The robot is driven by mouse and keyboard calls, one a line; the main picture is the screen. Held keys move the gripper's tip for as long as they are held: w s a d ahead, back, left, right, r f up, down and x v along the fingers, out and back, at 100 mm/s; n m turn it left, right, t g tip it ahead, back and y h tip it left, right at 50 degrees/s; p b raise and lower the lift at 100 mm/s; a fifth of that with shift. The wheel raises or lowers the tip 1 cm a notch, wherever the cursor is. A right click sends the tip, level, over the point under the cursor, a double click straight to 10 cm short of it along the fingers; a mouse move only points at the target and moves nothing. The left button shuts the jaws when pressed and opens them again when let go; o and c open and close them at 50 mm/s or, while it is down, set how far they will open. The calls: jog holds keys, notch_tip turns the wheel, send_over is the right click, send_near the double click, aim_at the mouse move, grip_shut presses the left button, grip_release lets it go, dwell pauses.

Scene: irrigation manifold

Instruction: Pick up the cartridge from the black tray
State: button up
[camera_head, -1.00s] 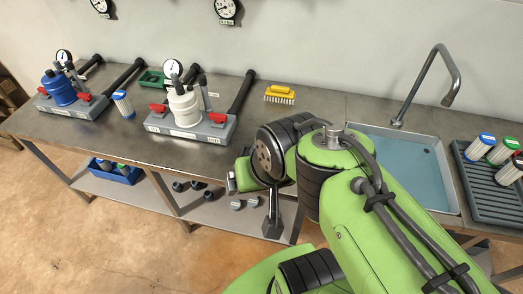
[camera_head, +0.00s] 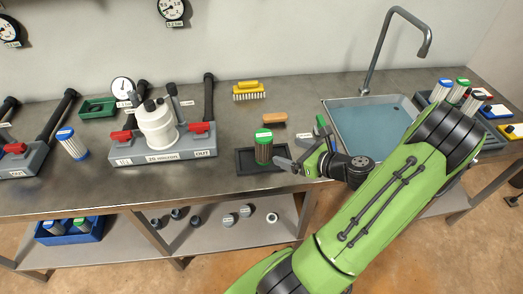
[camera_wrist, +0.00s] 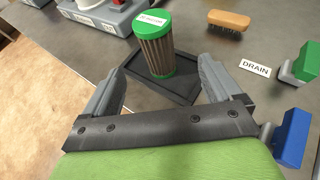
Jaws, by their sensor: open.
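The cartridge (camera_head: 263,148) has a green cap with a white label and a brown pleated body. It stands upright on the black tray (camera_head: 243,165) on the bench, to the right of the white filter housing. In the wrist view the cartridge (camera_wrist: 154,45) is ahead of my gripper (camera_wrist: 160,92), roughly in line with the gap between its fingers. The black tray also shows there (camera_wrist: 185,95). My gripper is open and empty, with its fingers apart from the cartridge. In the head view my gripper (camera_head: 290,160) is just right of the tray.
The white filter housing (camera_head: 155,125) stands on a grey base to the left. A DRAIN label (camera_wrist: 255,68) is beside the tray.

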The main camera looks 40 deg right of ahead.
aim_at(271, 147)
jog(key=b+x, duration=0.1)
jog(key=x, duration=0.5)
jog(key=shift+w+a+f, duration=0.15)
jog(key=shift+w+f, duration=0.15)
jog(key=b+x, duration=0.2)
jog(key=x, duration=0.2)
jog(key=shift+w+a, duration=0.2)
jog(key=shift+w+f, duration=0.1)
jog(key=shift+w, duration=0.25)
jog(key=c, duration=1.1)
